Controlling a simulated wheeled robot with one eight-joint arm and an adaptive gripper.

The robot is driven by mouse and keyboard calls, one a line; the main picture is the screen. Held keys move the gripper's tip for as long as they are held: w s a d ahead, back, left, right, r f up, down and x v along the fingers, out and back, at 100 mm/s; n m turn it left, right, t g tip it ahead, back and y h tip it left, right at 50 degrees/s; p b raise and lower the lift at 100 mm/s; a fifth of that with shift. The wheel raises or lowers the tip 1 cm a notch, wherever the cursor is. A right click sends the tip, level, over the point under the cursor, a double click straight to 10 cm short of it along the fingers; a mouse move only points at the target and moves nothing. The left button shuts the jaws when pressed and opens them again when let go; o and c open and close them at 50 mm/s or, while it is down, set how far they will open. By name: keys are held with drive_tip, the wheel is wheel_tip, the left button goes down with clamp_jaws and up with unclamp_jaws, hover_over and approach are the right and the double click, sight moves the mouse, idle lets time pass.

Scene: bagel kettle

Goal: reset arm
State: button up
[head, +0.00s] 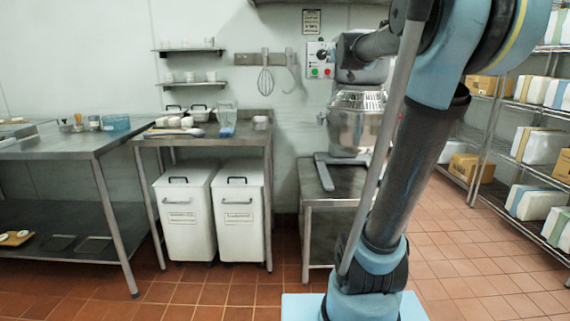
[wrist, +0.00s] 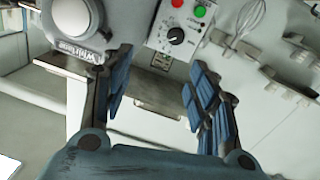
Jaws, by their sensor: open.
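My gripper (wrist: 158,88) is open in the wrist view, its two blue ribbed fingers spread apart with nothing between them. Beyond the fingers, the wrist view shows the mixer's control panel (wrist: 181,30) with red and green buttons and a black dial, tilted in the picture. In the head view my arm is raised on the right and runs up out of the top of the picture. My gripper cannot be made out in the head view.
The stand mixer (head: 355,120) with its metal bowl is behind my arm. A whisk (head: 265,80) hangs on the wall. Steel tables (head: 80,145) stand left, with white bins (head: 238,205) under one. Wire shelves (head: 500,105) with packages stand right. Tiled floor is open in front.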

drive_tip(key=s+d+f+m+g+h, duration=0.25)
drive_tip(key=s+d+f+g, duration=0.2)
drive_tip(key=s+f, duration=0.75)
drive_tip(key=s+d+f+m+g+h, duration=0.25)
drive_tip(key=s+d+f+g, duration=0.2)
drive_tip(key=s+f, duration=0.7)
drive_tip(key=s+a+f+n+g+y, duration=0.2)
drive_tip(key=s+a+f, duration=0.3)
drive_tip(key=s+f, duration=0.5)
drive_tip(key=s+a+f+n+g+y, duration=0.2)
drive_tip(key=s+a+f+g+y, duration=0.2)
drive_tip(key=s+f, duration=0.6)
wheel_tip(320, 180, down, 6)
drive_tip(key=shift+s+a+f+n+g, duration=0.2)
drive_tip(key=shift+s+a+n+g, duration=0.2)
drive_tip(key=shift+a, duration=0.8)
drive_tip(key=shift+w+f, duration=0.2)
drive_tip(key=shift+w, duration=0.3)
